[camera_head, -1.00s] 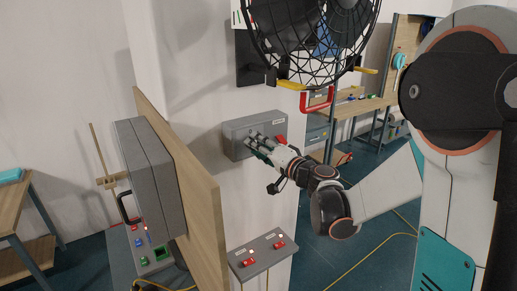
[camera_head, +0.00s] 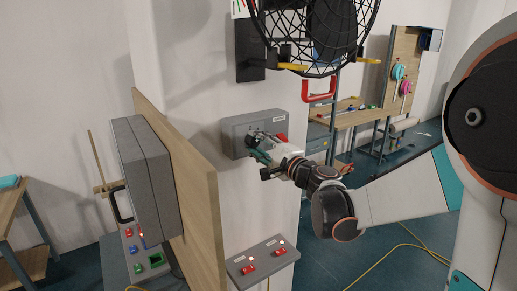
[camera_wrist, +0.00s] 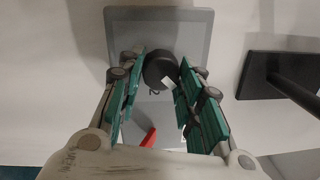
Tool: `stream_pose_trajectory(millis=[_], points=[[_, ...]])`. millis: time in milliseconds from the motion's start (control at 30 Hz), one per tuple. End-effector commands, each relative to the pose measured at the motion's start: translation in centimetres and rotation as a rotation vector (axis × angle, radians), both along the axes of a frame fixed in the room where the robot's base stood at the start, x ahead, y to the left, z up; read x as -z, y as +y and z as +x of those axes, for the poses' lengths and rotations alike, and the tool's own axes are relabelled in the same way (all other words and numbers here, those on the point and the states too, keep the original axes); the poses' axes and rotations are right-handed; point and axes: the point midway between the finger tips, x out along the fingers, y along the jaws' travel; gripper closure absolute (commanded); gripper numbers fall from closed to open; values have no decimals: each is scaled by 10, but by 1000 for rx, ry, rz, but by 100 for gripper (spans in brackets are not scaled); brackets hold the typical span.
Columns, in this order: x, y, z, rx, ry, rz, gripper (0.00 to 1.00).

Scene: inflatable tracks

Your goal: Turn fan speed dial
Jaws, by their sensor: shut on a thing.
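The fan speed dial (camera_wrist: 160,70) is a round black knob with a light mark on its side, standing out from a grey wall box (camera_head: 240,126). In the wrist view the box (camera_wrist: 197,22) fills the upper middle. My gripper (camera_wrist: 157,84) is shut on the dial, with the green finger pads to its left and right. In the head view my gripper (camera_head: 258,148) covers most of the dial at the box front. The black-caged fan (camera_head: 318,35) hangs on the wall above the box.
A red part (camera_wrist: 149,137) shows below the dial in the wrist view. A wooden panel (camera_head: 180,190) stands left of my arm. A grey switch box (camera_head: 262,262) with red switches is below. A yellow cable lies on the floor.

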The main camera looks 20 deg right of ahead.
Motion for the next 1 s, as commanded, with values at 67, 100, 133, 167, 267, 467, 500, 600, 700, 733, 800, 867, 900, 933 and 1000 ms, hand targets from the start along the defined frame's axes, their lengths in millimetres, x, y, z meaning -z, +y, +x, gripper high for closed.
stream_pose_trajectory(millis=[67,100,133,167,267,467,500,600,700,733,800,867,900,933,1000], points=[[2,0,0,1,8,22,91],[2,0,-1,1,12,33,91],[2,0,-1,1,13,39,91],[2,0,0,1,16,45,91],[2,0,-1,0,20,59,91],[1,0,-1,1,22,66,91],[1,0,-1,1,22,66,91],[1,0,-1,1,22,66,91],[1,0,-1,1,22,65,65],[1,0,-1,1,22,65,58],[1,0,-1,1,22,65,47],[1,0,0,1,22,65,47],[1,0,0,0,22,66,47],[1,0,0,0,22,66,47],[1,0,0,0,22,66,47]])
